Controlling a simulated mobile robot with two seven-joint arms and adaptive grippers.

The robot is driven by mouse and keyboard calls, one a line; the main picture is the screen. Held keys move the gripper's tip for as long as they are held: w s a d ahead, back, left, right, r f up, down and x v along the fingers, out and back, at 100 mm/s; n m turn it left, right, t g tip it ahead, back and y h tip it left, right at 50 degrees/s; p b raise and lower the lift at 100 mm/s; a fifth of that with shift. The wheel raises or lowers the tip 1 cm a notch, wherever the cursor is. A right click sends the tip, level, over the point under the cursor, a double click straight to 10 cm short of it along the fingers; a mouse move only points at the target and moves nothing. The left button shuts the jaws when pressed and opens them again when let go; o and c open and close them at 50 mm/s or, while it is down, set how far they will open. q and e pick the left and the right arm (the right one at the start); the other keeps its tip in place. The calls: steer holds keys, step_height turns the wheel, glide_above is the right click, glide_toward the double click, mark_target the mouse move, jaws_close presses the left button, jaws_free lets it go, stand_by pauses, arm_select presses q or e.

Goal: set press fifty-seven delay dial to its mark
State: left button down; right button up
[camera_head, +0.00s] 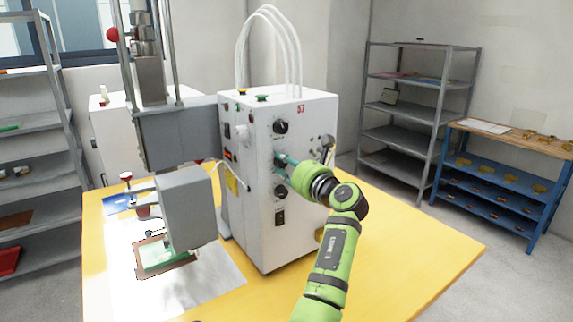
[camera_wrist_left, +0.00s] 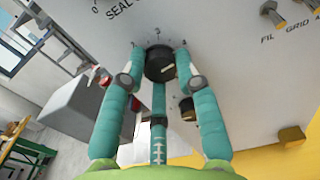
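The press (camera_head: 295,220) is a white box with a red two-digit number at its top corner, too small to read surely. Its panel carries an upper black dial (camera_head: 281,126) and a lower one (camera_head: 281,190); the middle one is hidden behind my gripper. My left gripper (camera_head: 284,159) reaches that middle spot. In the left wrist view its teal fingers (camera_wrist_left: 161,50) lie on either side of a black dial (camera_wrist_left: 160,66), tips appearing to touch its sides. The dial has a pale pointer line, with small scale marks around it. My right gripper is not in view.
A yellow table (camera_head: 420,250) bears the press. A grey press head (camera_head: 187,208) stands over a framed green piece at left. Shelves (camera_head: 410,110) and a blue rack (camera_head: 500,180) stand behind.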

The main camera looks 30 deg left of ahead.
arm_select(q)
steer(key=shift+r, duration=0.35)
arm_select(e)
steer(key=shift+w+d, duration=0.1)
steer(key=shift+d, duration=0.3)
arm_select(q)
steer(key=shift+n, duration=0.5)
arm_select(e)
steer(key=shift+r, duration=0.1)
arm_select(q)
steer(key=n+b, duration=0.3)
steer(key=n, duration=0.3)
steer(key=n+b, duration=0.3)
steer(key=n, duration=0.4)
steer(key=n+b, duration=0.2)
steer(key=n, duration=0.5)
steer(key=shift+f+b, duration=0.35)
steer(key=shift+b, duration=0.05)
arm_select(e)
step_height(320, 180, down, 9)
arm_select(q)
steer(key=shift+n, duration=0.4)
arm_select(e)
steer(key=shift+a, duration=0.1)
arm_select(q)
steer(key=shift+f, duration=0.15)
steer(key=c, duration=0.9)
jaws_free()
steer(key=shift+s, duration=0.1)
steer(key=shift+s+a, duration=0.1)
